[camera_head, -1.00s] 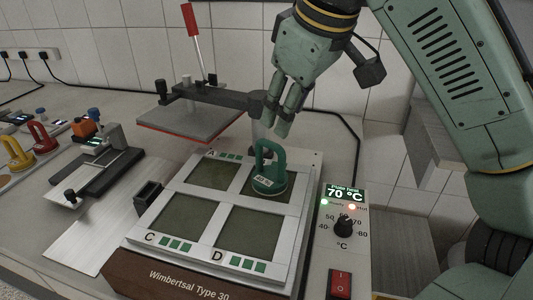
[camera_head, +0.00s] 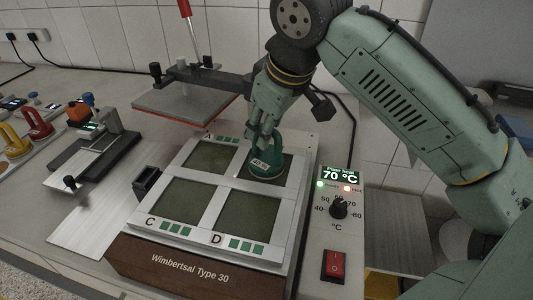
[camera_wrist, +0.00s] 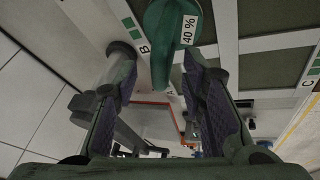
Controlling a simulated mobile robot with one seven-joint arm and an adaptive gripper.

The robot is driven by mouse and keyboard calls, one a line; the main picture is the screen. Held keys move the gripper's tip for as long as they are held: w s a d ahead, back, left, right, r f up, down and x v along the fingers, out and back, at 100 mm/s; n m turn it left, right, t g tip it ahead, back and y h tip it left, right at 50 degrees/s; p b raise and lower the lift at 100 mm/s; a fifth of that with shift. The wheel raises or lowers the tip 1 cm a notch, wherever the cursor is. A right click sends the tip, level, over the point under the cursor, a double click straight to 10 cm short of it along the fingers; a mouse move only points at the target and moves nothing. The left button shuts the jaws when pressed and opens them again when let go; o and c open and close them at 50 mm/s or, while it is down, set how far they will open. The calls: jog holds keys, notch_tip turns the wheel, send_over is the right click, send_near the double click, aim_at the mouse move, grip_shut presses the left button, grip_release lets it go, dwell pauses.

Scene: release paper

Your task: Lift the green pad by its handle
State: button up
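The green pad (camera_head: 270,170) stands upright on the top right square of the four-square plate (camera_head: 178,227), with its handle up and a white label on its front. In the wrist view the pad (camera_wrist: 168,22) shows a "40 %" label, and its handle points down the picture between my fingers. My gripper (camera_head: 265,132) is at the top of the handle. In the wrist view the gripper (camera_wrist: 161,66) is open, with one finger on each side of the handle and a gap visible. In the head view the fingers partly hide the handle.
A raised press plate (camera_head: 185,105) with a red-handled lever (camera_head: 187,30) stands behind the plate. A control panel (camera_head: 338,205) reading 70 °C is to the right. Red (camera_head: 37,122) and yellow (camera_head: 14,138) handled pads and a small clamp device (camera_head: 97,150) are at left.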

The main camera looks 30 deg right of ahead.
jog(key=shift+f, duration=0.15)
grip_shut()
dwell(0.4)
dwell(0.6)
